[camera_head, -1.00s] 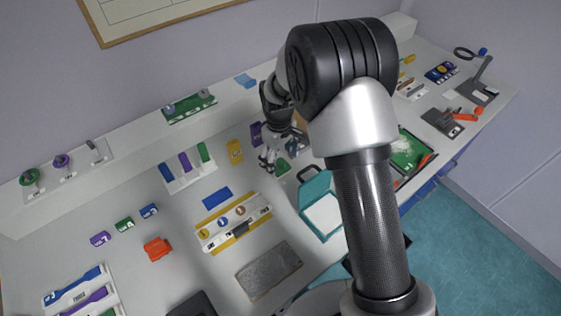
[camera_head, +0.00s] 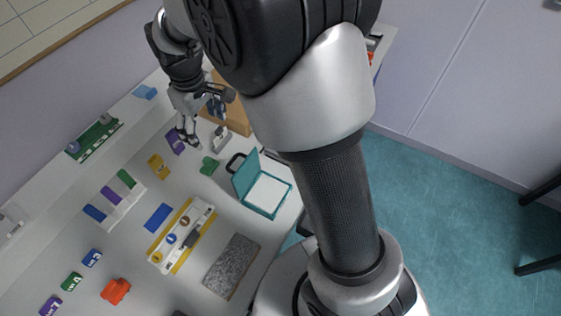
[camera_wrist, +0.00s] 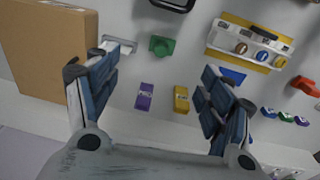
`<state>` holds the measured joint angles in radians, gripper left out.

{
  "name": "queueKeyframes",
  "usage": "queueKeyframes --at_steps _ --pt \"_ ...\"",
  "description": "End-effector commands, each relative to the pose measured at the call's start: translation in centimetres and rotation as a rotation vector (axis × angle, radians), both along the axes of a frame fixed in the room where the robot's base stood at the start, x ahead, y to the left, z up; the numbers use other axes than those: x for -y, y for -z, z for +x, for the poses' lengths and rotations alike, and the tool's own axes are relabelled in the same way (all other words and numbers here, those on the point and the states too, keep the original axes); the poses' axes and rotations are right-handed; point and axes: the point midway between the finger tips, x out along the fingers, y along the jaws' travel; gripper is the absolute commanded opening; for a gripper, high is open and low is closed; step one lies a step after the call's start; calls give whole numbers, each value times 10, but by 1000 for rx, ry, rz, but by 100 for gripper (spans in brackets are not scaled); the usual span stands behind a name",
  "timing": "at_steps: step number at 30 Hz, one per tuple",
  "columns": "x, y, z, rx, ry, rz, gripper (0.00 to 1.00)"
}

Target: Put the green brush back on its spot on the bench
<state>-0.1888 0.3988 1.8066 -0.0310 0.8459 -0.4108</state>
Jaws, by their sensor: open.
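My gripper (camera_head: 190,138) is open and empty above the back of the bench, with its fingers spread wide in the wrist view (camera_wrist: 158,72). A small green piece (camera_head: 209,165) lies on the bench close by, in front of and to the right of the fingertips; it also shows in the wrist view (camera_wrist: 162,46), apart from the fingers. I cannot tell whether it is the green brush. A purple block (camera_wrist: 145,95) and a yellow block (camera_wrist: 181,98) lie below and between the fingers.
A cardboard box (camera_wrist: 48,45) stands beside the gripper. A teal open case (camera_head: 265,193), a yellow-edged white tray (camera_head: 183,236) and a grey speckled plate (camera_head: 231,265) lie toward the front. A white rack (camera_head: 115,203) holds blue, purple and green pieces. Bare bench lies between them.

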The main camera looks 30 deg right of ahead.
Motion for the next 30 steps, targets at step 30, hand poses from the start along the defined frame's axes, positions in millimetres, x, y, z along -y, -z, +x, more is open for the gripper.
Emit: queueKeyframes --at_steps 30 --pt "85 -119 -261 307 604 158 74"
